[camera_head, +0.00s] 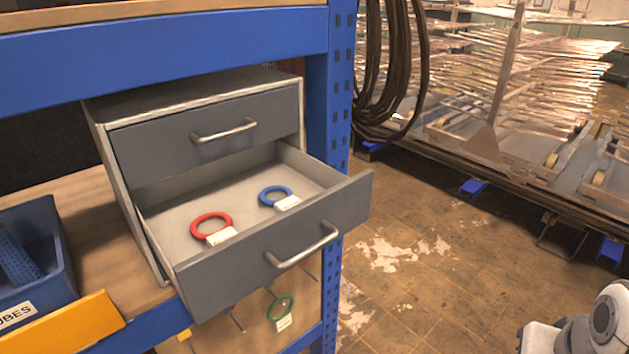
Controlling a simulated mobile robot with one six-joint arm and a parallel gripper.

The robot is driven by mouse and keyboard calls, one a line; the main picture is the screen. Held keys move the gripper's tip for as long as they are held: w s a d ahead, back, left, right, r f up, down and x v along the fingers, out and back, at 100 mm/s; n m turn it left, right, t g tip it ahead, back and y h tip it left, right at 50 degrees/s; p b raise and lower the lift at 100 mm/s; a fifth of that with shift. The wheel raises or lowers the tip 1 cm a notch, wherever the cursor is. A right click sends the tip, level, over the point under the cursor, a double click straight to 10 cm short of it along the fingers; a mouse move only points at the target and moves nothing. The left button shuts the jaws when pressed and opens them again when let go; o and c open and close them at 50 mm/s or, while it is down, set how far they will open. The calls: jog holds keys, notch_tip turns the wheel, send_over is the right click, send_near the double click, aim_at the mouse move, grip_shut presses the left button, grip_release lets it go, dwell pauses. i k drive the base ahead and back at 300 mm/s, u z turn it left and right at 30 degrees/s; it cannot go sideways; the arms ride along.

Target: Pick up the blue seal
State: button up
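The blue seal (275,191) is a small ring with a white tag, lying flat in the open lower drawer (262,250) of a grey cabinet. It lies toward the drawer's right and back. A red ring (211,221) with a white tag lies to its left and nearer the drawer front. The two rings are apart. My gripper is not in view. A white and grey piece of my arm shows at the bottom right corner, well away from the drawer.
The upper drawer (204,135) is shut. A blue shelf post (331,110) stands close on the cabinet's right. A blue bin (65,265) sits left. A green ring (281,307) hangs below the drawer. Black hoses (392,75) hang right of the post. The floor (440,265) is open.

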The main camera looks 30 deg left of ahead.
aim_at(290, 200)
jog(key=u, duration=0.4)
jog(key=i, duration=1.05)
jog(key=u, duration=0.8)
